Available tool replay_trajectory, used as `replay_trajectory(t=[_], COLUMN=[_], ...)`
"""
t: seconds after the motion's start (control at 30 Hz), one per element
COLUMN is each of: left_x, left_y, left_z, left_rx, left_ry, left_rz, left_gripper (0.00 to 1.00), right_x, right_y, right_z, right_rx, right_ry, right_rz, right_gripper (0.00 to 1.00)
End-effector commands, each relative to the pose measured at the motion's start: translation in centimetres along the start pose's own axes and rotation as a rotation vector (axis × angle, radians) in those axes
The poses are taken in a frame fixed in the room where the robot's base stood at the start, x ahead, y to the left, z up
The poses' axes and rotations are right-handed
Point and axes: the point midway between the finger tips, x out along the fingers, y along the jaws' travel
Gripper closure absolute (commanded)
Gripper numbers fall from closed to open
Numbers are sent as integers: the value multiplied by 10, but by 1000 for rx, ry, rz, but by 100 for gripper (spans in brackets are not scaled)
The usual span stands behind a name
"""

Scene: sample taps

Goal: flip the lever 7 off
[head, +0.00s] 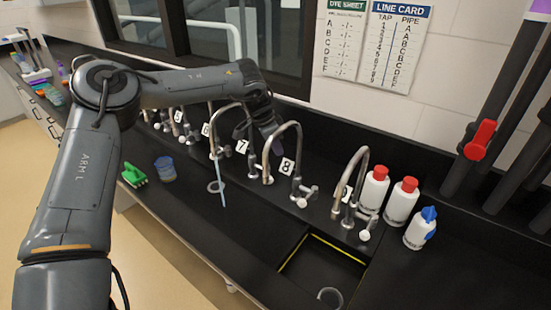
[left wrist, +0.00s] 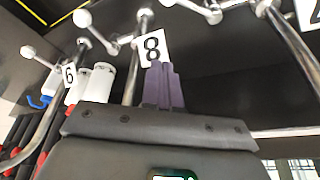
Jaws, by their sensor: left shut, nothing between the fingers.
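The tap behind card 7 (head: 242,146) has a curved spout, and a thin blue water stream (head: 222,185) falls from it. My left gripper (head: 273,143) is at that tap, between cards 7 and 8, and hides much of its lever. In the left wrist view, which is upside down, the shut purple fingers (left wrist: 163,85) hold nothing and point toward card 8 (left wrist: 152,48). A grey lever body (left wrist: 200,10) shows just beyond them at the top edge; I cannot tell whether they touch. My right gripper is not in view.
Tap 8 (head: 298,180) stands close on the right, then another tap (head: 350,212) and several white bottles (head: 400,203). A yellow-edged sink (head: 340,246) is in front.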

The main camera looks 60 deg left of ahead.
Motion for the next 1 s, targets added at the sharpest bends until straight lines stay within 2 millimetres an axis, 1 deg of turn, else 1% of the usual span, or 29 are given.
replay_trajectory(t=[0.17, 0.4, 0.6, 0.7, 0.9, 1.0], left_x=[24, 68, 97, 90, 88, 87], left_y=[0, 0, 0, 0, 0, 0], left_z=[2, 2, 2, 11, 29, 34], left_rx=[-2, 0, -1, -3, -2, -1], left_ry=[-4, -4, -3, 3, 2, 2], left_rz=[1, 1, 0, 2, 1, 0], left_gripper=[100, 100, 100, 100, 100, 100], right_x=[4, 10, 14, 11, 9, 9], right_y=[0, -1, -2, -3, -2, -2], right_z=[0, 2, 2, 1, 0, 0], right_rx=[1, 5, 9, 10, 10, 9], right_ry=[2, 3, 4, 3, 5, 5], right_rz=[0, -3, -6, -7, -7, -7], right_gripper=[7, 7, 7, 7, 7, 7])
